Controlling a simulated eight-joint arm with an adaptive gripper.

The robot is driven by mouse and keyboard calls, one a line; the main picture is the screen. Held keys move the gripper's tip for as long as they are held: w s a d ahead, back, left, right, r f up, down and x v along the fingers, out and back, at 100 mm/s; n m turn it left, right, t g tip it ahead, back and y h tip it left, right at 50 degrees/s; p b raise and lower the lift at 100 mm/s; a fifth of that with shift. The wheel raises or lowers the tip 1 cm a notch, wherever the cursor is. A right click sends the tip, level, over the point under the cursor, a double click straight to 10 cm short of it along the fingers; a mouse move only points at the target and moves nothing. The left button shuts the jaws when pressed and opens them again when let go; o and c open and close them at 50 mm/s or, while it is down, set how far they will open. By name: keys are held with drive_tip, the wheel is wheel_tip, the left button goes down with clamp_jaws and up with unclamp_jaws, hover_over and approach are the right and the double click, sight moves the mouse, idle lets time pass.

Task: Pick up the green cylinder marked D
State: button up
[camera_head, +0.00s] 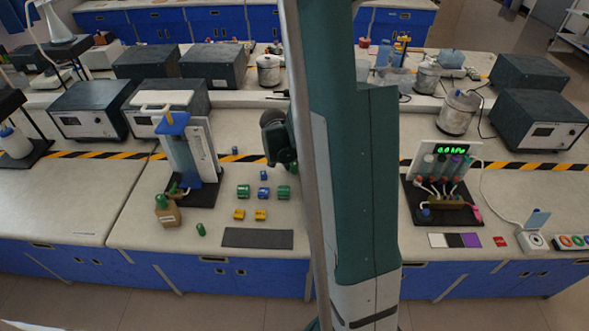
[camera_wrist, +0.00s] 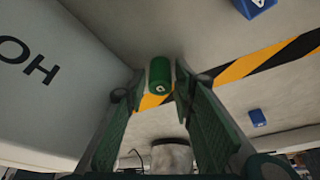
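A green cylinder (camera_wrist: 160,72) shows in the wrist view, between and just past the fingertips of my gripper (camera_wrist: 158,85). A small pale letter is on its end face, too small to read surely. The fingers are spread, one on each side, and narrow gaps show between them and the cylinder; I see no firm contact. In the head view my dark gripper (camera_head: 276,140) hangs above the bench left of my arm. Another green cylinder (camera_head: 201,229) lies near the bench's front edge.
Blue blocks (camera_wrist: 257,118) and green pieces (camera_head: 243,191) lie around the gripper. A pale lettered surface (camera_wrist: 50,80) stands close at left in the wrist view. A dark mat (camera_head: 257,238) lies in front.

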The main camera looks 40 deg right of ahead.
sight(295, 164)
idle(0.4)
drive_tip(key=c, duration=0.7)
drive_tip(key=shift+r, duration=0.2)
wheel_tip(295, 164, up, 18)
drive_tip(key=p, duration=0.3)
drive_tip(key=shift+f, duration=0.15)
idle(0.7)
